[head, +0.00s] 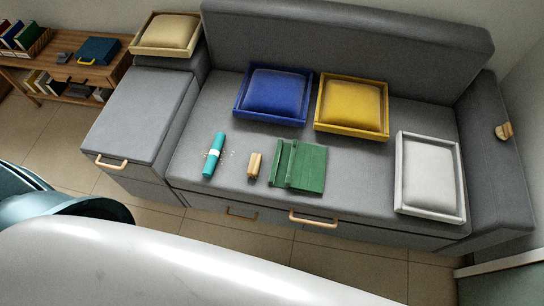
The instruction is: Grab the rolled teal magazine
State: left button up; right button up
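The rolled teal magazine (213,156) lies on the grey sofa seat near its front left, with a pale band around its middle. It lies roughly front to back, slightly tilted, with bare seat around it. Neither of my grippers shows in the head view.
A small tan block-like item (254,165) and a green folded item (300,165) lie to its right on the sofa seat (360,185). Framed cushions in blue (273,91), yellow (352,106) and white (430,176) sit behind and right. A wooden handle (313,219) juts from the front.

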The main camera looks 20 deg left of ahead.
aim_at(214, 153)
jog(key=u, duration=1.25)
jog(key=k+j+z, duration=0.1)
jog(key=j+z, duration=0.15)
jog(key=z, duration=0.25)
jog(key=k+j+z, duration=0.15)
jog(key=z, duration=0.3)
jog(key=k+j+z, duration=0.15)
jog(key=j+z, duration=0.15)
jog(key=z, duration=0.2)
